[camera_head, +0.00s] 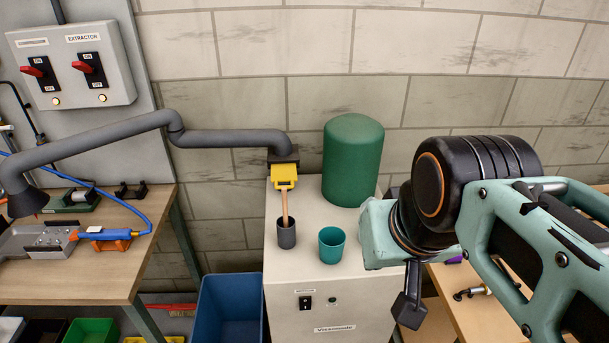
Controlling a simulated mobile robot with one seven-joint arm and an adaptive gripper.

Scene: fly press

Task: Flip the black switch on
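A small black rocker switch (305,302) sits on the front face of the pale cabinet (345,285), under a small label. Which way it is tipped is too small to tell. A small round dark fitting (332,300) is beside it on the right. My arm comes in from the right, and my gripper (409,300) shows as a dark part hanging below the teal wrist. It is to the right of the switch, apart from it in the picture. Its fingertips are not clear enough to show whether they are open or shut.
A grey box (75,66) with two red-lever switches is on the wall. A blue bin (228,312) stands left of the cabinet. Workbenches flank both sides.

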